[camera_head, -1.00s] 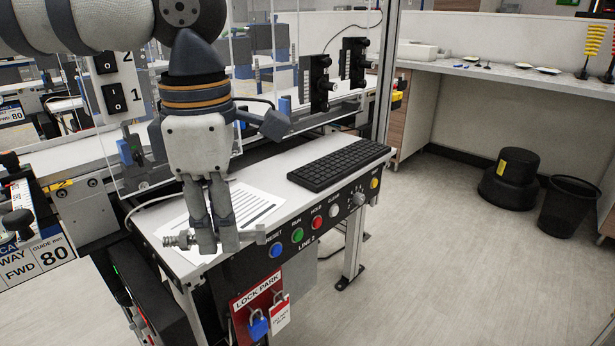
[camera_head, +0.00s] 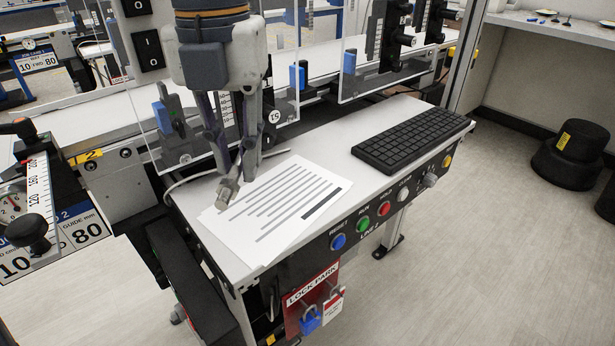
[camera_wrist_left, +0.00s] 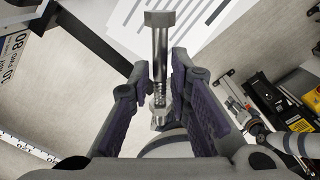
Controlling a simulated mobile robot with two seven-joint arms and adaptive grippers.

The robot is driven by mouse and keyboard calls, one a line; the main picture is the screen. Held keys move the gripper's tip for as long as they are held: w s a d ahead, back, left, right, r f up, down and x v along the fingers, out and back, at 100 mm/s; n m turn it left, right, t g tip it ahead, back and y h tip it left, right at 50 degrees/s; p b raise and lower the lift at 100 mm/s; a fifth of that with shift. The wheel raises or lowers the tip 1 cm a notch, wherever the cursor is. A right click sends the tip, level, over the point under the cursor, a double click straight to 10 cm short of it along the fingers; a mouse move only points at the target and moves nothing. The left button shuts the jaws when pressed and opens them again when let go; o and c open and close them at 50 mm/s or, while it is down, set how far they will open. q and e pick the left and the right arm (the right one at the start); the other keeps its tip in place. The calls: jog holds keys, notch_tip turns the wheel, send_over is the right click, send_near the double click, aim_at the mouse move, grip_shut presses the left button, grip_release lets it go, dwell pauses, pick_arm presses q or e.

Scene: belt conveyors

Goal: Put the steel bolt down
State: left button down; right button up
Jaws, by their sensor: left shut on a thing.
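The steel bolt (camera_wrist_left: 160,55) stands out between the fingers of my left gripper in the left wrist view, its flat head outward and its threaded end between the pads. In the head view the bolt (camera_head: 227,192) shows as a small grey piece at the fingertips. My left gripper (camera_head: 234,178) is shut on it and points down over the left part of the white console top (camera_head: 254,265), by the printed sheet (camera_head: 285,208). I cannot tell whether the bolt touches the sheet. My right gripper is not seen.
A black keyboard (camera_head: 412,139) lies on the console's right part. Clear guard panels stand behind the console. Buttons, including a blue one (camera_head: 338,241), line its front edge. A red lock board (camera_head: 312,301) hangs below. Bare white top shows around the sheet.

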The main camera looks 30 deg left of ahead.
pick_arm(q)
send_over(288, 209)
notch_tip(288, 209, down, 7)
jog(key=shift+r, duration=0.15)
jog(key=shift+f, duration=1.55)
jog(key=shift+f, duration=0.1)
jog(key=c, duration=1.5)
grip_release()
notch_tip(288, 209, up, 12)
jog(key=shift+a+r, duration=0.1)
jog(key=shift+r, duration=0.05)
